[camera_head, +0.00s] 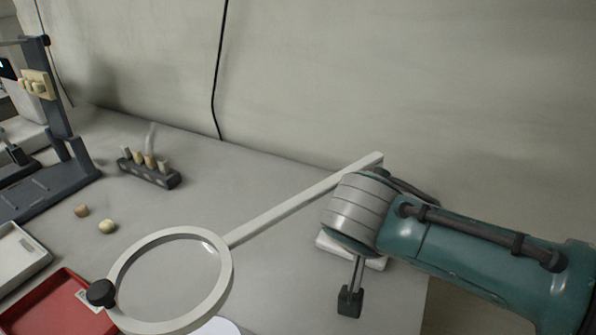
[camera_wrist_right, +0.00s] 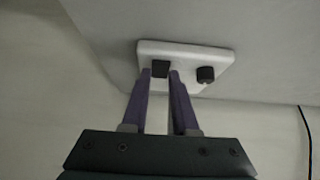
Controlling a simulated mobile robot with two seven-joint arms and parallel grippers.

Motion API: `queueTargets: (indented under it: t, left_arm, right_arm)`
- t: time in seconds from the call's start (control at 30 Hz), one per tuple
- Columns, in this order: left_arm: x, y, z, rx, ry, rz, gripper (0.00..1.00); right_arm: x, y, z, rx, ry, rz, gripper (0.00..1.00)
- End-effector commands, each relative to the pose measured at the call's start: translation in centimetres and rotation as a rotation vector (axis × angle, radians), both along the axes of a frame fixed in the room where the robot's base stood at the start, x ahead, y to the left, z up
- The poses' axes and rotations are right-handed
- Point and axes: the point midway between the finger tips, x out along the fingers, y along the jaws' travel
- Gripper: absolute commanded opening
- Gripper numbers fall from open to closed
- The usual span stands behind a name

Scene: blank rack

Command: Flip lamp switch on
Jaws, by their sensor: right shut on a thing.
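The lamp has a pale ring head (camera_head: 226,268) around a clear lens and a long white arm (camera_head: 300,203) in the head view. Its white base (camera_head: 376,263) is partly hidden behind my right wrist. In the right wrist view the base (camera_wrist_right: 190,50) carries a small black switch block (camera_wrist_right: 160,69) and a round black knob (camera_wrist_right: 205,74). My right gripper (camera_wrist_right: 160,76) has its two purple fingers on either side of the switch block, shut on it. The fingers are hidden in the head view. My left gripper is not in view.
A dark rack (camera_head: 160,179) with several small pieces stands at the back left. Two small round pieces (camera_head: 82,211) (camera_head: 107,226) lie nearby. A red tray (camera_head: 62,295) and a dark stand (camera_head: 80,160) are at left. A black cable (camera_head: 217,80) hangs on the wall.

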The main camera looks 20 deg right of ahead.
Motion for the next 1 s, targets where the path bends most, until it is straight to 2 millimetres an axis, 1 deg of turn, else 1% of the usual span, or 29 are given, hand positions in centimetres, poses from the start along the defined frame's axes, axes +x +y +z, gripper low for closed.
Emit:
queueTargets:
  t: [0.03,0.2,0.47,0.5,0.7,0.73,1.0]
  left_arm:
    - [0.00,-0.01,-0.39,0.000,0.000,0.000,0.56]
    - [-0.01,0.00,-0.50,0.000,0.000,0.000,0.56]
    - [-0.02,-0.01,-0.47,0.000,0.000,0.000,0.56]
    - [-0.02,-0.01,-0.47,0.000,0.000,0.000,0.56]
    - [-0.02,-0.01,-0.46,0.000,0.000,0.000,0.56]
    - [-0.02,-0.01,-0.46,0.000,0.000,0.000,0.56]
    - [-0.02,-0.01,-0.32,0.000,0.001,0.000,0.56]
  right_arm:
    - [-0.20,0.14,-0.43,-0.015,-0.011,0.000,0.00]
    - [-0.19,0.13,-0.25,-0.045,-0.038,0.000,0.00]
    - [-0.19,0.10,-0.21,-0.045,-0.038,-0.001,0.00]
    - [-0.19,0.10,-0.20,-0.045,-0.038,-0.001,0.32]
    - [-0.15,0.10,-0.16,-0.045,-0.038,0.000,0.54]
    - [-0.15,0.10,-0.15,-0.045,-0.038,0.000,0.57]
    - [-0.18,0.21,0.05,-0.044,-0.039,0.001,0.57]
